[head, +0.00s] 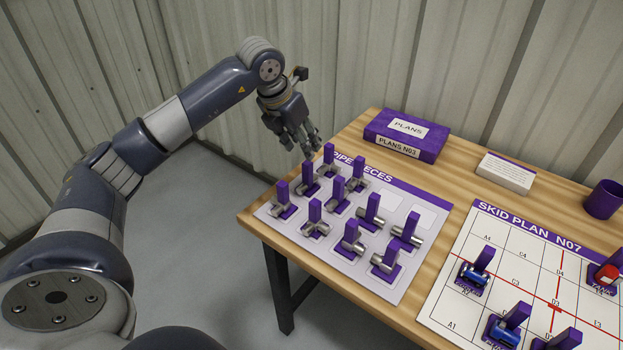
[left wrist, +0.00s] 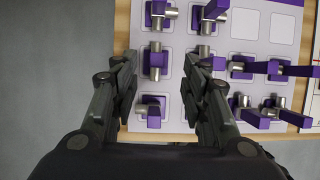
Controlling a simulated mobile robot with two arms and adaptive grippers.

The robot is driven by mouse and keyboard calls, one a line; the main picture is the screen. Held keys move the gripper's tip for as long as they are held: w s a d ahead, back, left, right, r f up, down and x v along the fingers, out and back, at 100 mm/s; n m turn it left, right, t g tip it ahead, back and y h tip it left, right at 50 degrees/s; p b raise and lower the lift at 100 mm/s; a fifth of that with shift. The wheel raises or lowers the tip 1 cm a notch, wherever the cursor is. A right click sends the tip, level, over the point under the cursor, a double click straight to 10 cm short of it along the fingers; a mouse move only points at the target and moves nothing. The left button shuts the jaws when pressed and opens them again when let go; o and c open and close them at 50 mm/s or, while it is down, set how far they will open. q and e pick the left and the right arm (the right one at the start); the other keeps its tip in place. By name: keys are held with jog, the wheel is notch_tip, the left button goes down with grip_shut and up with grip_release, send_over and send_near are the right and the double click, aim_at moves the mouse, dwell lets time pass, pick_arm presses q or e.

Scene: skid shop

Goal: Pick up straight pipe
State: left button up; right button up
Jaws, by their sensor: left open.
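My left gripper (head: 308,148) is open and empty, pointing down above the back left part of the pipe pieces board (head: 290,228). The board holds several grey metal pipe pieces, each with an upright purple handle. In the left wrist view, a piece that looks like a straight pipe (left wrist: 155,73) shows between my open fingers, its grey ends on both sides of a purple block. The fingers do not touch it. In the head view, straight-looking pipes include one at the board's right side (head: 407,238). My right gripper is not in view.
The wooden table (head: 430,180) stands by a corrugated wall. At its back are a purple plans box (head: 405,133), a white box (head: 505,172) and a purple cup (head: 603,199). The skid plan board (head: 520,262), with several pieces on it, lies at the right.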

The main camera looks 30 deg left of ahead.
aim_at(305, 165)
pick_arm(q)
jog(key=x, duration=0.3)
jog(key=a+x, duration=0.1)
jog(key=x, duration=0.1)
jog(key=shift+s+f, duration=0.1)
jog(key=shift+s, duration=0.05)
jog(key=f, duration=0.1)
jog(key=f+p, duration=0.1)
jog(key=f, duration=0.2)
jog(key=shift+w+d+f+p, duration=0.35)
jog(key=shift+f, duration=0.05)
jog(key=shift+w+f, duration=0.15)
jog(key=shift+f, duration=0.2)
jog(key=shift+c, duration=0.6)
jog(key=shift+r, duration=0.1)
grip_shut()
